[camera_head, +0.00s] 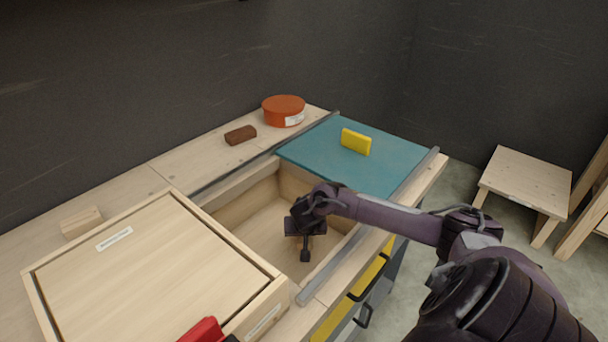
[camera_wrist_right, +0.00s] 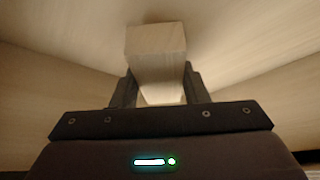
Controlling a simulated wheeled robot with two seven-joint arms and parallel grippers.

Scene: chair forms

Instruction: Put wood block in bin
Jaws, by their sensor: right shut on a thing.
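My right gripper (camera_head: 305,238) reaches down inside the open wooden bin (camera_head: 240,208) sunk in the workbench. In the right wrist view the gripper (camera_wrist_right: 158,84) is shut on a pale wood block (camera_wrist_right: 155,42), which sticks out past the fingertips. Pale wooden bin walls surround it there. In the head view the gripper mostly hides the held block, and I cannot tell whether the block touches the bin floor. Another pale wood block (camera_head: 82,222) lies on the bench at the left. My left gripper is not in view.
A teal panel (camera_head: 400,155) bearing a yellow block (camera_head: 355,142) adjoins the bin. Behind are a brown block (camera_head: 240,135) and a red round tin (camera_head: 284,110). A wooden lid-like panel (camera_head: 150,265) lies left, with a red object (camera_head: 203,330) in front. A stool (camera_head: 525,180) stands right.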

